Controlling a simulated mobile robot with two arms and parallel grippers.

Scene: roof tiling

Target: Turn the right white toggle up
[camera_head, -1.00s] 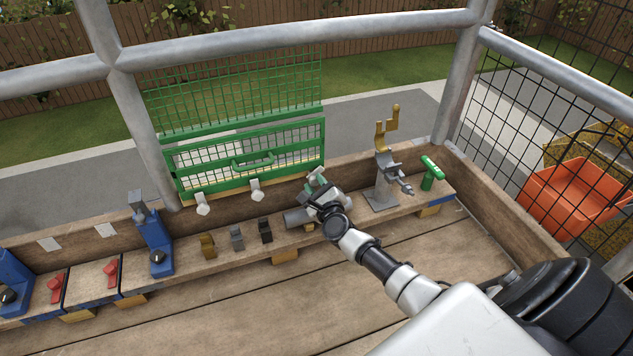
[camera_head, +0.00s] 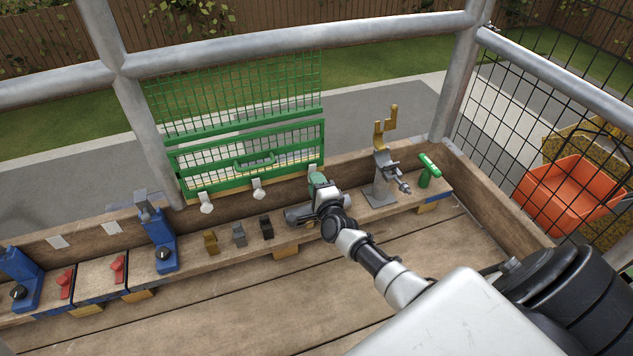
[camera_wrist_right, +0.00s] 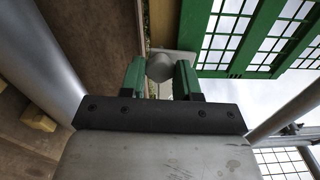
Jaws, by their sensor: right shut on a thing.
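The right white toggle (camera_wrist_right: 160,66) shows in the right wrist view as a round grey-white knob on a pale plate beside the green mesh gate. My right gripper (camera_head: 317,180) is shut on it, with one green finger on each side. In the head view the gripper hides most of this toggle; only a bit of its pale plate shows above the fingers. Two other white toggles, the left one (camera_head: 206,203) and the middle one (camera_head: 259,189), hang below the green gate (camera_head: 247,158) with their knobs down. My left gripper is not in view.
A grey stand with a brass hook (camera_head: 383,175) is close to the right of my gripper. A green T-handle (camera_head: 428,170) stands farther right. Small brass, grey and black clips (camera_head: 239,235) and a blue clamp (camera_head: 160,240) are to the left on the wooden ledge.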

